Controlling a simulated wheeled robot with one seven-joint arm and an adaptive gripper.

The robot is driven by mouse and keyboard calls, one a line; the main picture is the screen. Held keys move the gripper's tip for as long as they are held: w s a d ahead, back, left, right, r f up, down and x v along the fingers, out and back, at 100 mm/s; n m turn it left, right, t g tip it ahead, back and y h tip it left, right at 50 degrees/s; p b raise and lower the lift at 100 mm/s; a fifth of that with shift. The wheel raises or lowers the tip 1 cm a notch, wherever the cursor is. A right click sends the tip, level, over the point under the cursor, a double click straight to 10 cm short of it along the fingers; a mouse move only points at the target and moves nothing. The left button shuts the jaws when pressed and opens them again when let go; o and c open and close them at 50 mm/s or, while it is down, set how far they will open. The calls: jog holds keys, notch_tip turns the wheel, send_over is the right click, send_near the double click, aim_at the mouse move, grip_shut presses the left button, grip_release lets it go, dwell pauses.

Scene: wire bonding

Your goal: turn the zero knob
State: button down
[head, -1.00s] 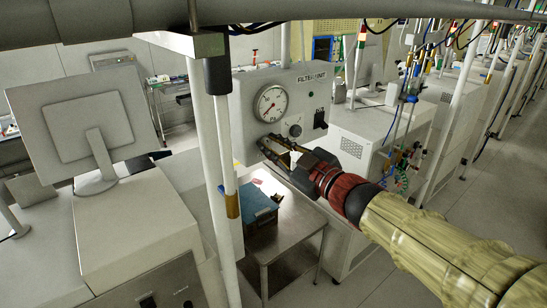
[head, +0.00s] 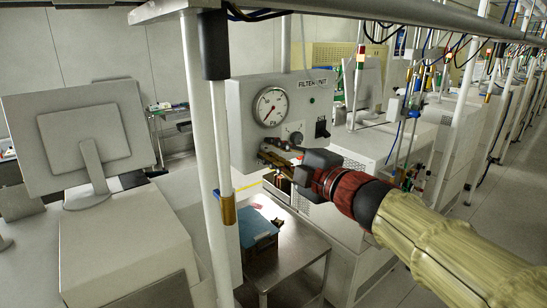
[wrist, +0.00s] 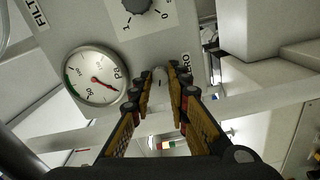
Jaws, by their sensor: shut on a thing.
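The zero knob (wrist: 160,76) is a small pale knob on the grey filter unit panel, beside a partly covered "ZERO" label in the wrist view. My gripper (wrist: 163,73) is shut on it, with one dark-padded fingertip on each side. In the head view my gripper (head: 268,150) reaches the panel from the right, below the gauge, and the zero knob cannot be made out there. I cannot tell how far the knob is turned.
The filter unit (head: 246,130) carries a round pressure gauge (head: 270,107), a grey selector knob (wrist: 138,5) and a black switch (head: 322,128). Below stands a metal table (head: 290,254) with a blue box (head: 257,228). A white post (head: 206,150) rises left of the panel.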

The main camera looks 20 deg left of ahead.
jog(key=shift+f, duration=0.1)
dwell(0.3)
jog(key=c, duration=1.7)
grip_release()
jog(key=shift+c, duration=0.2)
jog(key=shift+o, duration=0.3)
jog(key=v, duration=1.2)
